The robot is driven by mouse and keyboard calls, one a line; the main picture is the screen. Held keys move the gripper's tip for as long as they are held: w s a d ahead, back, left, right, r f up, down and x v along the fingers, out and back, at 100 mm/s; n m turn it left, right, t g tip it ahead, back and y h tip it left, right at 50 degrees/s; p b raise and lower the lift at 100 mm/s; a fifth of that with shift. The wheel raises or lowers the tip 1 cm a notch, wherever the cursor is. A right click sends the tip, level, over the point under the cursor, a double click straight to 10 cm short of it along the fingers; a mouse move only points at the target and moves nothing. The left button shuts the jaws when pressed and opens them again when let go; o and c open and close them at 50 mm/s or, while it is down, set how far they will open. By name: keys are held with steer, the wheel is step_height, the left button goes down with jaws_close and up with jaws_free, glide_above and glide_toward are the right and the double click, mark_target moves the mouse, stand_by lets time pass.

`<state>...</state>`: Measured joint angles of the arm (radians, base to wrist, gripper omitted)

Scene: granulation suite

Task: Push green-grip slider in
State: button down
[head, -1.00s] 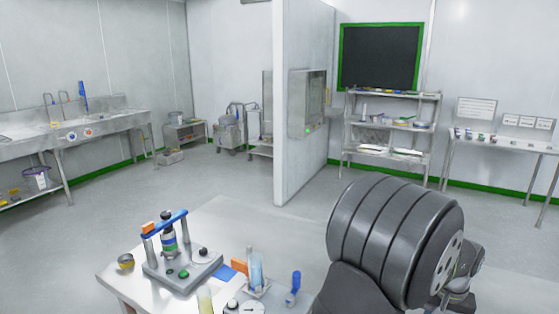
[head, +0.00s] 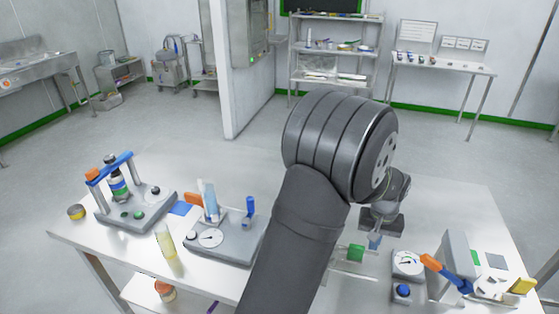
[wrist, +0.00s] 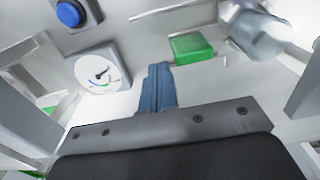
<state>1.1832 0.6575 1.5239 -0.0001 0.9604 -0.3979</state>
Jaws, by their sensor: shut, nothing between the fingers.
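The green grip (head: 355,253) of the slider shows on the table just below my arm in the head view. In the wrist view the green grip (wrist: 192,46) is a bright green block near the top, right of centre, beside a thin pale strip. My gripper (head: 375,241) is above the table, just right of the green grip in the head picture. In the wrist view my gripper's blue fingers (wrist: 158,88) are together and empty, apart from the grip in the picture. My arm may hide part of the slider's body.

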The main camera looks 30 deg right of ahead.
mark_target(356, 247)
steer(key=s+d+r+m+t+y, duration=0.2)
steer(key=s+d+r+m, duration=0.1)
steer(key=m, duration=0.6)
steer(key=s+d+r+m+t+y, duration=0.1)
steer(key=s+d+r+m, duration=0.25)
steer(key=m, duration=0.55)
steer(key=x, duration=0.7)
steer(key=a+x, duration=0.1)
steer(key=x, duration=0.2)
steer(key=shift+w+f, duration=0.1)
steer(key=shift+w, duration=0.2)
steer(key=shift+w+a+r, duration=0.25)
steer(key=shift+w+a, duration=0.7)
steer(key=shift+a, duration=0.05)
steer(key=shift+w+a, duration=0.4)
steer(key=shift+w, duration=0.05)
steer(key=shift+w+a, duration=1.6)
